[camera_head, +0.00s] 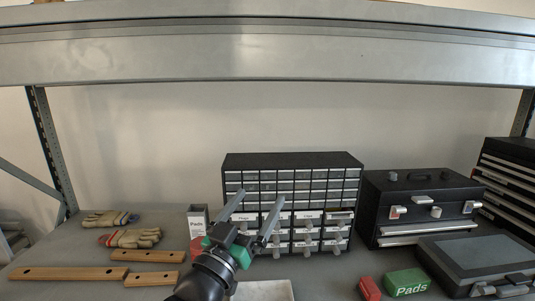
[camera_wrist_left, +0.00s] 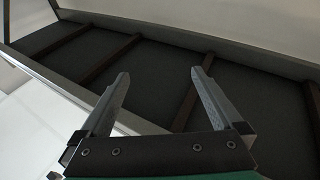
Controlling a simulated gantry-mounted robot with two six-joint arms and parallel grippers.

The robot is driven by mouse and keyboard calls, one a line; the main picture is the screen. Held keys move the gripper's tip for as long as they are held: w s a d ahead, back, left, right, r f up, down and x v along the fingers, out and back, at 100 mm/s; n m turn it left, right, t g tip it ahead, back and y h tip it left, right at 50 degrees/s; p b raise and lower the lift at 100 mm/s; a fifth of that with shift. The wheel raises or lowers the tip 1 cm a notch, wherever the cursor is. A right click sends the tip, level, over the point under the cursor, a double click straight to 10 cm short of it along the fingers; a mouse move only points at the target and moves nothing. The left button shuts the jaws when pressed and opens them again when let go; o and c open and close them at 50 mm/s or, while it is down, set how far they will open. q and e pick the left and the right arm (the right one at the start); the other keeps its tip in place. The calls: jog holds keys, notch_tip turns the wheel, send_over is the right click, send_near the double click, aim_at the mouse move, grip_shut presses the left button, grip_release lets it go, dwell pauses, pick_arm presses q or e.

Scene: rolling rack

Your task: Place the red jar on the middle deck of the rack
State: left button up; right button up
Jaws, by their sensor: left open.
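My left gripper (camera_head: 254,214) comes up from the bottom of the head view, in front of a drawer cabinet. Its two fingers are spread and nothing is between them. In the left wrist view the open fingers (camera_wrist_left: 158,75) point at a dark ribbed surface with a pale edge beam. No red jar can be told for certain. A red patch (camera_head: 196,250) shows just left of my left gripper, partly hidden by it, and its shape is unclear. The rack's deck (camera_head: 75,240) carries several things; a grey beam (camera_head: 260,62) crosses above. My right gripper is not in view.
A black drawer cabinet (camera_head: 290,160) stands behind my left gripper. To the right are a black toolbox (camera_head: 418,192), a flat grey case (camera_head: 475,255), a green Pads box (camera_head: 407,283) and a small red block (camera_head: 370,288). Gloves (camera_head: 130,238) and wooden bars (camera_head: 70,274) lie left.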

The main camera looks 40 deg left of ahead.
pick_arm(q)
jog(key=s+d+r+m+t+h, duration=0.35)
jog(key=s+d+r, duration=0.25)
jog(key=d+r, duration=0.25)
jog(key=s+d+r+m+t+h, duration=0.2)
jog(key=s+d+r+t+h, duration=0.25)
jog(key=s+d+r, duration=0.35)
notch_tip(320, 180, up, 7)
jog(key=w+a+g+p, duration=0.1)
jog(key=p, duration=0.5)
jog(key=shift+w+a, duration=0.3)
